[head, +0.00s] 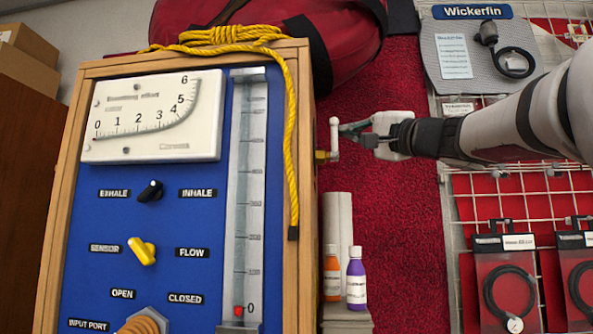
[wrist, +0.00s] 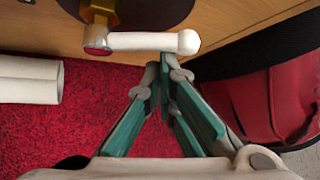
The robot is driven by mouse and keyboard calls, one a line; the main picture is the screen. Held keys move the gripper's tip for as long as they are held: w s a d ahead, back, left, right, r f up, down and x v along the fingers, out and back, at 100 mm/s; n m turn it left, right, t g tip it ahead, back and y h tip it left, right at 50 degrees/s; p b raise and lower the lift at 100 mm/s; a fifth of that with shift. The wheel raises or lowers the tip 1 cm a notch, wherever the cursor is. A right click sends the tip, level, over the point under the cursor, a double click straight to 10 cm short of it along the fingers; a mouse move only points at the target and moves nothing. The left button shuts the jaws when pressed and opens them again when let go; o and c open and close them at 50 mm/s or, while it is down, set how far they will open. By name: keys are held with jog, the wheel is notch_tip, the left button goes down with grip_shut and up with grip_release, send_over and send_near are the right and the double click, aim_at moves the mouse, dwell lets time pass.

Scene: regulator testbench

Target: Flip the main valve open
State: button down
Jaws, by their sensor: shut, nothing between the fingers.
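The main valve has a white lever handle (head: 334,138) on a brass fitting (head: 321,155), on the right side of the wooden testbench (head: 305,215). In the head view the lever stands upright along the picture. In the wrist view the white lever (wrist: 145,41) runs across from its brass fitting (wrist: 98,16) at the left to a rounded free end at the right. My gripper (head: 345,130) is shut and empty, close beside the lever. In the wrist view its fingertips (wrist: 165,70) lie just below the lever near its free end. I cannot tell whether they touch it.
The blue panel carries a gauge (head: 150,115), a black knob (head: 150,191) and a yellow knob (head: 142,251). A yellow rope (head: 291,150) hangs along its right edge. Orange (head: 332,272) and purple (head: 356,280) bottles stand below the valve. A wire rack (head: 520,195) is at the right.

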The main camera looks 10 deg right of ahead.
aim_at(337, 129)
jog(key=s+n+y+b, duration=0.1)
jog(key=n+y+b, duration=0.1)
jog(key=b, duration=0.4)
jog(key=s+f+n+y+b, duration=0.1)
jog(key=n+y+b, duration=0.1)
jog(key=b, duration=0.4)
jog(key=s+a+f+n+y+b, duration=0.1)
jog(key=n+y+b, duration=0.1)
jog(key=b, duration=0.4)
jog(key=shift+f+n+y, duration=0.2)
jog(key=shift+n+y, duration=0.1)
jog(key=shift+n, duration=0.4)
jog(key=shift+s+a+f+b, duration=0.1)
jog(key=shift+s+f+b, duration=0.05)
jog(key=shift+b, duration=0.25)
